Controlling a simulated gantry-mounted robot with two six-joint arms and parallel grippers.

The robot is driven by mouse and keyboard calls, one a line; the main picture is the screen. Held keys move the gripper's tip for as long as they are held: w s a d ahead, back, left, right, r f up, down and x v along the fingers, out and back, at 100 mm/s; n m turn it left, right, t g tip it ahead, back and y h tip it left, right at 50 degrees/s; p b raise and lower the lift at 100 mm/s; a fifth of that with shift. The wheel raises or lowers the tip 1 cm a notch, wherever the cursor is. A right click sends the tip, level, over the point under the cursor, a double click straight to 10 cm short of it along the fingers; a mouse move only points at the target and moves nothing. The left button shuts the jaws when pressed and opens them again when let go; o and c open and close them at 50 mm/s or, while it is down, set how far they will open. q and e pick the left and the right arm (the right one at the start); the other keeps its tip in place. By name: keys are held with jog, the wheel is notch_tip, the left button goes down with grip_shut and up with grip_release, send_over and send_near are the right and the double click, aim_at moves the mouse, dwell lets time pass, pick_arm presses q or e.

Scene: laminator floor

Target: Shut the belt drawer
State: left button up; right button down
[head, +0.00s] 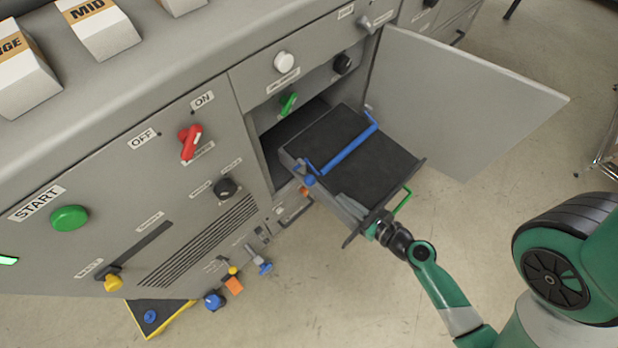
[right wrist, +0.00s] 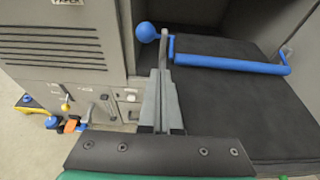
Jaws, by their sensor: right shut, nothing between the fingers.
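The belt drawer (head: 350,150) is pulled out of its bay in the grey machine. It has a black belt top, a blue bar across it and a blue ball (head: 310,181) at its left side. The drawer's black top also shows in the right wrist view (right wrist: 240,105). My right gripper (head: 337,196) is shut and empty, over the drawer's front left part. In the right wrist view its fingers (right wrist: 166,60) point toward the machine, with their tips close to the blue ball (right wrist: 148,32); I cannot tell whether they touch. My left gripper is not in view.
A grey door (head: 460,100) stands open to the right of the bay. A green handle (head: 403,201) shows at the drawer's front right. A green knob (head: 288,102) and a black knob (head: 342,64) sit by the opening.

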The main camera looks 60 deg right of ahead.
aim_at(304, 167)
jog(key=shift+w+d+r, duration=0.1)
jog(key=shift+d, duration=0.1)
jog(key=x, duration=0.4)
jog(key=p+x, duration=0.1)
jog(key=x, duration=0.4)
jog(key=r+p+x, duration=0.1)
jog(key=x, duration=0.3)
jog(key=shift+w+d, duration=0.15)
jog(key=shift+w, duration=0.4)
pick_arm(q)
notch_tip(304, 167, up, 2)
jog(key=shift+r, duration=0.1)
